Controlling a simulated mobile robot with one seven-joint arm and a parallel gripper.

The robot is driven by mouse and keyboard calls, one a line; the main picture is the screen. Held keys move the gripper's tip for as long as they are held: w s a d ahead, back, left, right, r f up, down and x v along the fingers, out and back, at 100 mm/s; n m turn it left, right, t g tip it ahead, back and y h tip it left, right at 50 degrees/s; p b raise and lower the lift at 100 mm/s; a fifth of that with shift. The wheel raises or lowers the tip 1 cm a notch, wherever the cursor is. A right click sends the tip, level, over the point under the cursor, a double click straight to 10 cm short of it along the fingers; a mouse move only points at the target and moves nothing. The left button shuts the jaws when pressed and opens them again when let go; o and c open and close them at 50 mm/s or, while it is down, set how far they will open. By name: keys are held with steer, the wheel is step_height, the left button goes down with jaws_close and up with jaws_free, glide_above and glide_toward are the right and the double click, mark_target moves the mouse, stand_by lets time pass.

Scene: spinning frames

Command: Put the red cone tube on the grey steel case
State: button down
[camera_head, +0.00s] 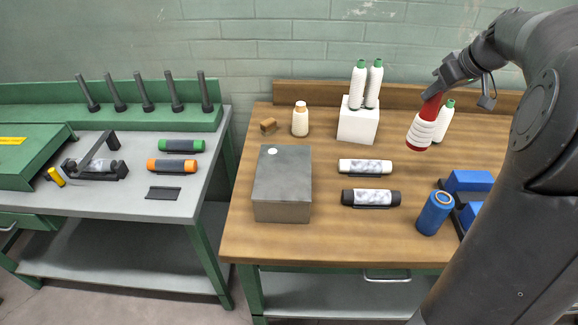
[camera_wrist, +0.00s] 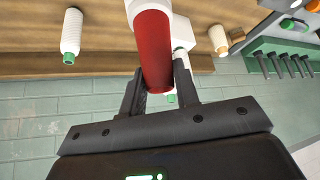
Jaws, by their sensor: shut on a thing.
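The red cone tube (camera_head: 431,104), with white yarn wound around its lower part, is tilted in the air above the right part of the wooden table. My gripper (camera_head: 441,86) is shut on its upper red end. In the wrist view the red tube (camera_wrist: 154,52) lies between the two fingers of my gripper (camera_wrist: 160,88), and the white winding shows at the top edge. The grey steel case (camera_head: 283,187) sits on the wooden table, left of the held tube and apart from it. A small white disc (camera_head: 272,151) is on its top, which otherwise looks bare. The case is not visible in the wrist view.
A white block (camera_head: 356,125) with two green-tipped cones stands at the back; another green-tipped cone (camera_head: 443,124) stands behind the held tube. A cream bottle (camera_head: 300,121), white roll (camera_head: 365,166), black-ended roll (camera_head: 371,197) and blue spool (camera_head: 434,213) stand or lie around. A grey-topped bench (camera_head: 120,210) is left.

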steer(key=s+a+r+n+g+y, duration=0.1)
steer(key=s+a+r+n+g, duration=0.2)
steer(key=a, duration=0.5)
steer(key=s+a+r+n+g+y, duration=0.1)
steer(key=s+a+r+n, duration=0.15)
steer(key=a+n, duration=0.45)
steer(key=s+a+r+n+g+y, duration=0.2)
steer(key=s+a+n, duration=0.15)
steer(key=a, duration=0.55)
steer(key=w+a+f, duration=0.1)
steer(key=a+f, duration=1)
steer(key=a, duration=0.1)
steer(key=shift+w, duration=0.25)
steer(key=c, duration=1.1)
jaws_free()
